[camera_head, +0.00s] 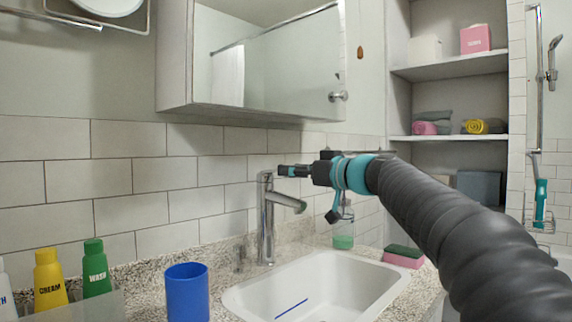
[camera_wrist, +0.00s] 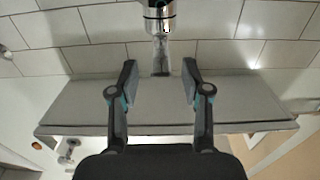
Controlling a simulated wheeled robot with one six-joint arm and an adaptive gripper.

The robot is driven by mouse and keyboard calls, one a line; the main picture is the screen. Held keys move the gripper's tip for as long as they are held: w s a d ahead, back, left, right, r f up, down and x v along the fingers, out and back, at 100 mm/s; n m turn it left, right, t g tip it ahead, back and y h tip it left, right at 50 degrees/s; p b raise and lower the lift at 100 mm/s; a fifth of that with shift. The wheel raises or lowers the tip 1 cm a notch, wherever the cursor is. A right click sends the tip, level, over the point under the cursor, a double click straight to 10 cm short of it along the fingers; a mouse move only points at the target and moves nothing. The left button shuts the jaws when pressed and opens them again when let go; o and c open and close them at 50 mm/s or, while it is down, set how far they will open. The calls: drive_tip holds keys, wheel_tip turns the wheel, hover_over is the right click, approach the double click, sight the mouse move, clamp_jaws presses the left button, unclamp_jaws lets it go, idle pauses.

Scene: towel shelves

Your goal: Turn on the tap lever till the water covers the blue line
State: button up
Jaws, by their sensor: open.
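The chrome tap (camera_head: 266,225) stands at the back left of the white sink (camera_head: 360,285), its spout pointing right over the basin. Its lever (camera_head: 265,177) is on top; in the wrist view the lever (camera_wrist: 160,52) lies centred between the fingertips. My gripper (camera_head: 281,171) is open, level with the lever and just right of it; it also shows in the wrist view (camera_wrist: 159,72). A finger's contact with the lever cannot be told. The blue line (camera_head: 291,308) shows on the basin floor. No water stream is visible.
A blue cup (camera_head: 187,292), a green bottle (camera_head: 96,268) and a yellow bottle (camera_head: 50,280) stand left of the sink. The mirror cabinet (camera_head: 265,60) hangs above my gripper.

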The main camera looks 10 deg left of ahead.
drive_tip(key=shift+p+x, duration=0.3)
drive_tip(key=shift+x, duration=1.1)
clamp_jaws()
